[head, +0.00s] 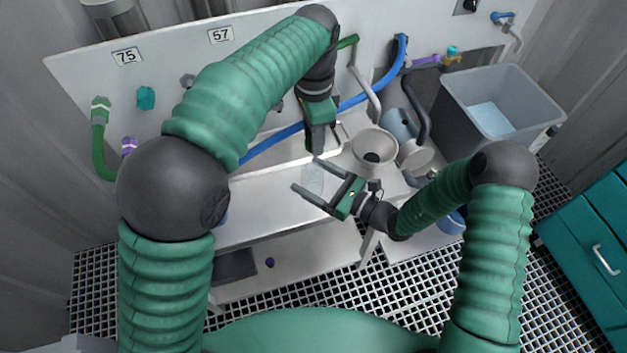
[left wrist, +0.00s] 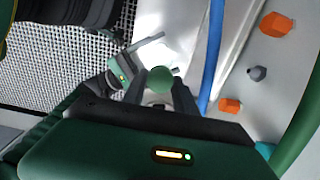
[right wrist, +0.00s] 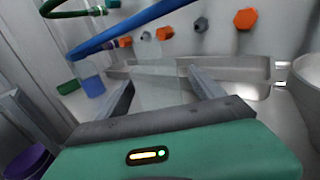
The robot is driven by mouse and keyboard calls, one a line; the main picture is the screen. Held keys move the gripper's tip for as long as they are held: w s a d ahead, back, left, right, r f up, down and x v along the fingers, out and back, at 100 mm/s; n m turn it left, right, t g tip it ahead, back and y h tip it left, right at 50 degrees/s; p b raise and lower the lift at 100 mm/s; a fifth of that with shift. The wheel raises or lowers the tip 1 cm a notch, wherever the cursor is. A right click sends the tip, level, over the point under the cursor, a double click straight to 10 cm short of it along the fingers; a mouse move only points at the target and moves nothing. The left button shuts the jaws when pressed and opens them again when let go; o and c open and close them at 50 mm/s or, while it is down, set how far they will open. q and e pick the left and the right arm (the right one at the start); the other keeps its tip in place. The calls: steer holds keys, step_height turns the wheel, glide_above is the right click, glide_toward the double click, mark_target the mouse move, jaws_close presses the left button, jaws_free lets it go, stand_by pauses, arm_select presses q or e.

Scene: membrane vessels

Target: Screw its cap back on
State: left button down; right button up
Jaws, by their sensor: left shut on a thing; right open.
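A clear, see-through vessel (head: 312,178) is on the white ledge, between the spread fingers of my right gripper (head: 308,177). It shows faintly between those fingers in the right wrist view (right wrist: 156,88). The right fingers are open, and I see no clear contact with it. My left gripper (head: 318,147) points down just above and behind the vessel in the head view. In the left wrist view its fingers are shut on a round green cap (left wrist: 160,79). The cap is hidden in the head view. Whether cap and vessel touch cannot be told.
A white panel with labels, hoses and orange knobs (left wrist: 276,24) stands behind. A blue hose (head: 270,138) runs close behind my left gripper. A pale round pot (head: 373,158) and a grey bin (head: 462,105) stand to the right. A small purple thing (head: 269,262) lies below.

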arm_select(q)
steer(key=shift+a, duration=0.1)
arm_select(e)
steer(key=shift+a, duration=0.1)
steer(key=shift+c, duration=0.3)
arm_select(q)
steer(key=shift+a, duration=0.1)
arm_select(e)
steer(key=shift+a, duration=0.1)
steer(key=c, duration=0.4)
jaws_close()
arm_select(q)
glide_above(313, 164)
steer(key=shift+f, duration=2.4)
